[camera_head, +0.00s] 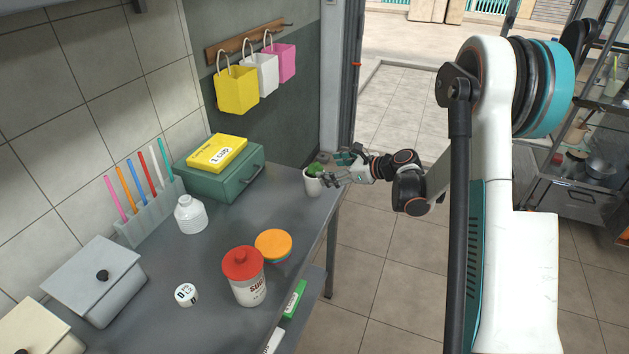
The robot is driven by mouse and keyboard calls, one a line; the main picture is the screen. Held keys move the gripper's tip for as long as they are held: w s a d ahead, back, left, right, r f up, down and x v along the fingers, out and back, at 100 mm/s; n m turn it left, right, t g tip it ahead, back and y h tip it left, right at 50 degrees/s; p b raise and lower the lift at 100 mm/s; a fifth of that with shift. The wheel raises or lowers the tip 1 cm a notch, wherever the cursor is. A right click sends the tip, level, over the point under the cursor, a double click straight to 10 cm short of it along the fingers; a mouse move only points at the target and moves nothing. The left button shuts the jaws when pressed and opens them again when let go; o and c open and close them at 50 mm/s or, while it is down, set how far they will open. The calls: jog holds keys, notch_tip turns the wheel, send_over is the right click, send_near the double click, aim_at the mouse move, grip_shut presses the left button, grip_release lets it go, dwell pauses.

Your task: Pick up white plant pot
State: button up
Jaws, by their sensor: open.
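The white plant pot (312,187) with a small green plant (315,170) stands upright near the far right corner of the grey counter (225,240). My gripper (330,172) is at the pot's right side, with its fingers reaching left toward the pot and plant. The fingers are spread open. I cannot tell from this view whether they touch the pot or whether one finger is behind it.
A green box (219,182) with a yellow sign stands left of the pot. A red-lidded jar (245,283), an orange-lidded container (273,245) and a white bottle (190,215) stand nearer. Bags (237,90) hang on the wall. Floor to the right is clear.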

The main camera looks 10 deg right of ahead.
aim_at(314, 182)
jog(key=shift+m, duration=0.8)
jog(key=w+a+f, duration=0.1)
jog(key=w+f, duration=0.1)
jog(key=w+a+f+b, duration=0.1)
jog(key=w+f, duration=0.1)
jog(key=w+a+f+b, duration=0.1)
jog(key=w+f, duration=0.1)
jog(key=shift+w+a, duration=0.15)
jog(key=shift+a, duration=0.05)
jog(key=shift+y, duration=0.3)
jog(key=shift+b+x, duration=1.25)
jog(key=shift+x, duration=1.7)
jog(key=shift+r, duration=0.25)
jog(key=c, duration=1.3)
jog(key=shift+c, duration=0.7)
